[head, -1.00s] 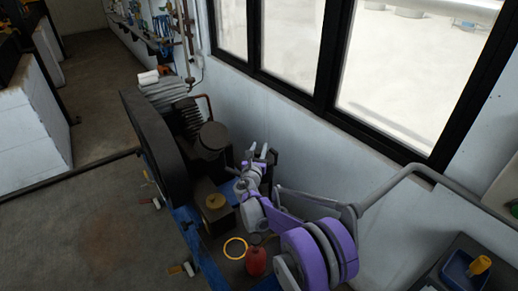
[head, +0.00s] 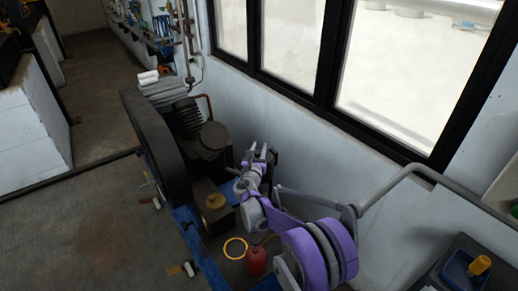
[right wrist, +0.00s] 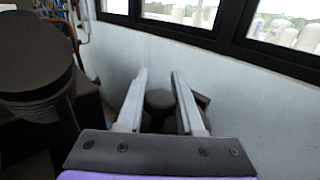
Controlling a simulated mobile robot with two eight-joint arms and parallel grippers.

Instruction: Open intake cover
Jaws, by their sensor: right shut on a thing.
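My right gripper (head: 262,151) is beside the compressor, between it and the wall below the window. In the right wrist view its two pale fingers (right wrist: 160,73) stand on either side of a dark round-topped knob (right wrist: 160,98), and it is shut on that knob. The knob is hidden behind the gripper in the head view. A large dark cylinder with a flat round top (head: 213,136) stands on the compressor, left of the gripper; it also fills the left of the right wrist view (right wrist: 34,52). I cannot tell which part is the intake cover. My left gripper is not in view.
The compressor's big black wheel guard (head: 152,150) is left of the cylinder. A red can (head: 256,262) and a yellow ring (head: 235,248) lie near my right arm. The wall (head: 300,150) is close on the right. Floor on the left is mostly clear.

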